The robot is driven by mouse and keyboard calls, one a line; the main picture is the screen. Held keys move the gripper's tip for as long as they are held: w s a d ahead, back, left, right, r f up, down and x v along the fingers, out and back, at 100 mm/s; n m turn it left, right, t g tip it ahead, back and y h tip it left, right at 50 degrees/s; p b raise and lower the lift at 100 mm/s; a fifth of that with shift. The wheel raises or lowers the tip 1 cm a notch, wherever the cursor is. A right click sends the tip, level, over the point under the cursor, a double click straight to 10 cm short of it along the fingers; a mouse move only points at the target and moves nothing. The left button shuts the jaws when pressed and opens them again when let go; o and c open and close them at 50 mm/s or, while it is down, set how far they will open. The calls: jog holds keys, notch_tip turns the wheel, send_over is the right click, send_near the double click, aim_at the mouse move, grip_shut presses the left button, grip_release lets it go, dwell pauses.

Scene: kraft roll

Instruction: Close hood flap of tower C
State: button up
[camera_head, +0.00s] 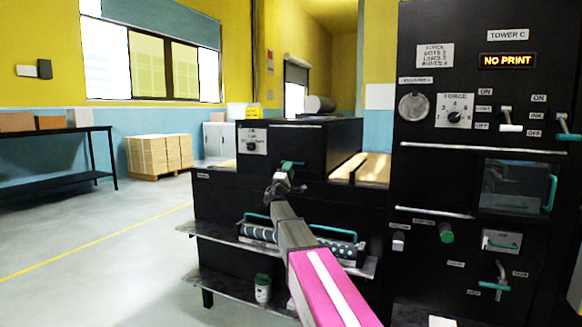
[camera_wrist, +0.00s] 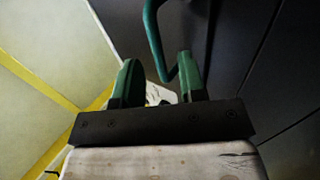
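Tower C (camera_head: 480,110) is the tall black cabinet at the right of the head view, with a lit "NO PRINT" sign. A dark window panel (camera_head: 512,184) with a teal handle (camera_head: 550,192) is on its front and looks flush; I cannot tell for sure that it is the hood flap. My gripper (camera_head: 290,166) is at the left, in front of the lower black unit, well away from that panel. In the wrist view my gripper (camera_wrist: 158,68) has its two green fingers apart. A bent teal rod (camera_wrist: 153,30) shows beyond them, close to the right finger; contact is unclear.
Two dotted rollers with teal handles (camera_head: 335,249) lie on a metal shelf (camera_head: 368,268) below my arm. Switches, knobs and a lever (camera_head: 500,278) stick out from the tower front. Open floor (camera_head: 110,235) lies at the left, before a dark table (camera_head: 60,134).

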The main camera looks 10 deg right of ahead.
jog(key=v, duration=0.6)
jog(key=shift+s+f, duration=0.2)
jog(key=s+d+f+m+g+y, duration=0.1)
jog(key=s+d+f+m+g, duration=0.2)
jog(key=s+f+g, duration=0.45)
jog(key=s+d+f+m+g+y, duration=0.1)
jog(key=s+d+f+m+g, duration=0.3)
jog(key=f, duration=0.7)
jog(key=s+d+f+m+g+y, duration=0.1)
jog(key=s+d+f+m+g, duration=0.1)
jog(key=s+f, duration=0.6)
jog(key=s+a+f+m+g+y, duration=0.1)
jog(key=s+a+f+g+y, duration=0.2)
jog(key=s+a+f+y, duration=0.2)
jog(key=s+a+f+g+y, duration=0.3)
jog(key=s+a+f+y, duration=0.3)
jog(key=s+f, duration=0.6)
jog(key=s, duration=0.3)
jog(key=shift+s+a+m+g+y, duration=0.25)
jog(key=shift+a+m+g+y, duration=0.05)
jog(key=shift+a+m+g, duration=0.1)
jog(key=shift+d+f, duration=0.15)
